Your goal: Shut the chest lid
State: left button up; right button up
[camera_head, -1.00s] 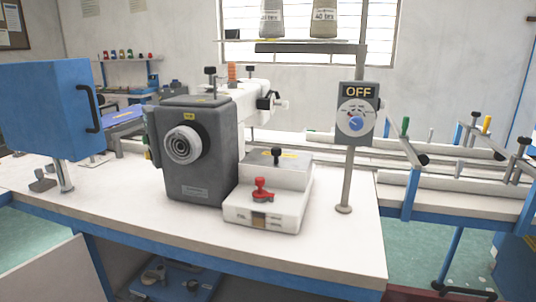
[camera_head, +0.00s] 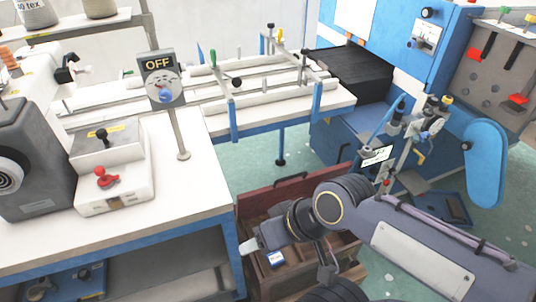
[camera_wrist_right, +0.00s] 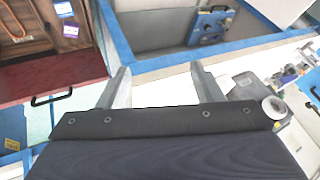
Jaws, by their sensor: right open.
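The wooden chest (camera_head: 343,254) stands on the floor beside the white table, with its inside showing. A dark red panel with a black handle (camera_head: 290,180), which looks like its lid, stands up along the far side. The panel (camera_wrist_right: 55,75) also shows at the left of the right wrist view, next to the chest's inside. My right arm reaches across the chest and hides part of it. My right gripper (camera_head: 254,245) is open, its tips near the table leg. In the right wrist view its fingers (camera_wrist_right: 162,78) are apart with nothing between them. My left gripper is out of view.
The white table (camera_head: 120,222) with blue edges is left of the chest. A shelf under it holds a blue tray (camera_wrist_right: 208,27). A blue machine (camera_head: 384,45) stands behind at the right. Green floor (camera_head: 255,170) is clear behind the chest.

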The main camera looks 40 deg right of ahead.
aim_at(250, 203)
jog(key=z, duration=1.6)
jog(key=i+l+u, duration=0.1)
jog(key=l, duration=0.3)
jog(key=i+l, duration=0.2)
jog(key=l, duration=0.2)
jog(key=i+l+u, duration=0.15)
jog(key=i+l, duration=0.1)
jog(key=l, duration=0.1)
